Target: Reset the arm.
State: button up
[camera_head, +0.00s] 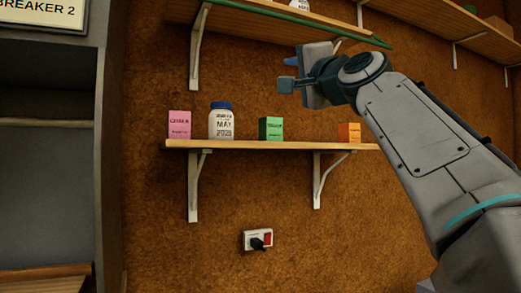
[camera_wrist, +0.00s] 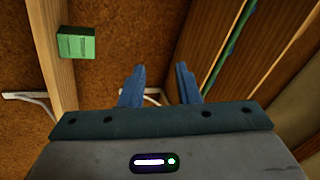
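My gripper (camera_head: 287,84) is raised in front of the brown wall, at the upper right of the head view, between the lower and upper shelves. In the wrist view its two blue fingers (camera_wrist: 160,88) stand apart with a gap between them. Nothing is held in that gap; only the brown wall and part of a white bracket show behind. My arm reaches in from the lower right and hides part of the wall and the right end of the lower shelf.
The lower shelf (camera_head: 230,145) holds a pink box (camera_head: 179,124), a blue-lidded jar (camera_head: 221,122), a green box (camera_head: 271,128) and an orange box (camera_head: 349,132). An upper shelf (camera_head: 270,12) is close above my gripper. A socket with a black plug (camera_head: 257,241) is below. A grey cabinet (camera_head: 50,180) stands left.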

notch_tip(320, 180, down, 20)
jog(key=s+n+g+h+p, duration=0.1)
jog(key=n+g+h+p, duration=0.4)
jog(key=g+p, duration=0.65)
jog(key=s+d+f+n+g+h+p, duration=0.1)
jog(key=s+d+f+n+g+p, duration=0.1)
jog(key=s+f+p, duration=0.4)
jog(key=s+d+f+n+g+h+p, duration=0.2)
jog(key=s+d+f+g+p, duration=0.2)
jog(key=s+f, duration=0.9)
jog(key=s+d+p, duration=0.2)
jog(key=s+p, duration=0.1)
jog(key=shift+f+h+p, duration=0.15)
jog(key=shift+h+p, duration=0.15)
